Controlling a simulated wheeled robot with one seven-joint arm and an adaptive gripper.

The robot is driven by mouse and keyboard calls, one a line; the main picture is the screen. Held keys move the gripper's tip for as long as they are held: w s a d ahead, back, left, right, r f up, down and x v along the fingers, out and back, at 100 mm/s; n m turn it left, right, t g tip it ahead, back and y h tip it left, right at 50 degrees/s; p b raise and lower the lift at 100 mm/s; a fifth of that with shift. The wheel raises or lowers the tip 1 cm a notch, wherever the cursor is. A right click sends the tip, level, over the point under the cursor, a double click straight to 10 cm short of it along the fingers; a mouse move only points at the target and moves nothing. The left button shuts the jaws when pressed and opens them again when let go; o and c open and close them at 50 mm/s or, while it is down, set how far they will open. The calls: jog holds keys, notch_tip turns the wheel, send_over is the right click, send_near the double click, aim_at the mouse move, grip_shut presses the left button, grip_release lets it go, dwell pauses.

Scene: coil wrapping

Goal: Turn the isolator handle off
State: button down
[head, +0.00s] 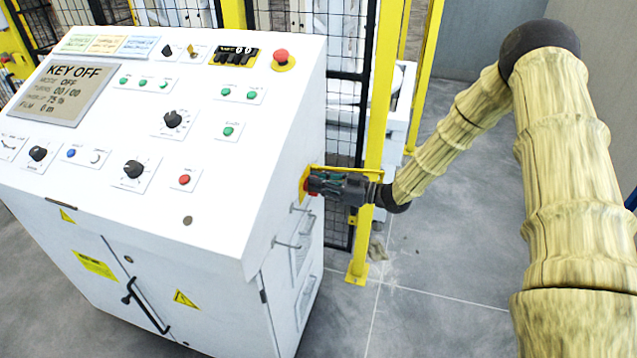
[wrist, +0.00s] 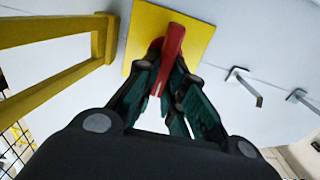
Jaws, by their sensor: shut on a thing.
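The isolator handle is a red bar on a yellow square plate. In the wrist view the red handle (wrist: 172,48) sits between my fingertips, slightly tilted from the plate's upright line. The yellow plate (wrist: 196,36) is fixed to the white cabinet side. My gripper (wrist: 168,84) is shut on the handle, with a green-and-black finger on each side. In the head view my gripper (head: 318,184) reaches the cabinet's right side, and the yellow plate (head: 304,183) and handle are mostly hidden by it.
The white control cabinet (head: 255,190) has a sloped panel whose screen (head: 72,90) reads "KEY OFF". A yellow guard bar (wrist: 50,75) runs beside the plate. Metal hooks (wrist: 244,85) stick out on the other side. A yellow fence post (head: 377,120) stands close behind my gripper.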

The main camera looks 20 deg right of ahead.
jog(key=n+b, duration=0.4)
jog(key=b, duration=0.1)
jog(key=s+f+n+b, duration=0.1)
jog(key=n+b, duration=0.4)
jog(key=a+f+n+b, duration=0.1)
jog(key=n+b, duration=0.4)
jog(key=shift+s, duration=0.2)
jog(key=n+b, duration=0.2)
jog(key=b, duration=0.1)
jog(key=shift+n, duration=0.4)
jog(key=shift+n+b, duration=0.5)
jog(key=shift+b, duration=0.25)
jog(key=c, duration=1.5)
grip_release()
